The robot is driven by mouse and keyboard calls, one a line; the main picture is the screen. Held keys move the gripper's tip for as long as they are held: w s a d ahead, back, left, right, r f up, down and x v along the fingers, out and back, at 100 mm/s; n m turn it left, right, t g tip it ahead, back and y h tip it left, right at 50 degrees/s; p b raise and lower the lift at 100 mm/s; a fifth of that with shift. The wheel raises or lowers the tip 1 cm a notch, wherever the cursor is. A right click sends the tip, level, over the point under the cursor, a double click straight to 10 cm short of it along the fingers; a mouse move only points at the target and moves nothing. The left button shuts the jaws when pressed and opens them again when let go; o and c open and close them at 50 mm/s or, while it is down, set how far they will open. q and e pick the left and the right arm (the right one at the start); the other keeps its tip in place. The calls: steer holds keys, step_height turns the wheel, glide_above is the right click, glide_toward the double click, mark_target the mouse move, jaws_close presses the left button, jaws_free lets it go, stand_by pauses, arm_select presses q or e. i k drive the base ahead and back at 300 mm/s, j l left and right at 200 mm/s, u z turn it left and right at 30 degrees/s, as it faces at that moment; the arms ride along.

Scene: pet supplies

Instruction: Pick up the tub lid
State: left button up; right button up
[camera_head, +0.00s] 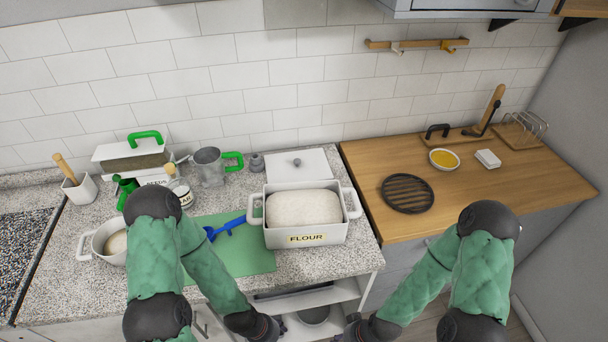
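A white rectangular lid with a small grey knob (299,165) is just behind the white tub (318,237) labelled FLOUR. The tub has a loop handle at each end and is open, with a pale rounded mass filling it. The tub hides the lid's front edge, and I cannot tell whether the two touch. My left gripper (268,329) is low at the bottom edge, in front of the counter and well short of the lid. My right gripper (352,329) is also at the bottom edge, right of the left one. Both are dark and partly cut off; their finger opening is unclear.
A blue scoop (226,228) lies on a green mat (245,258) left of the tub. A metal jug (209,166), a container with a green-handled lid (133,154) and a pot (101,241) stand further left. A black trivet (407,193) lies on the wooden counter (370,165).

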mark_target(307, 165)
steer(key=l, duration=1.35)
steer(key=i, duration=0.05)
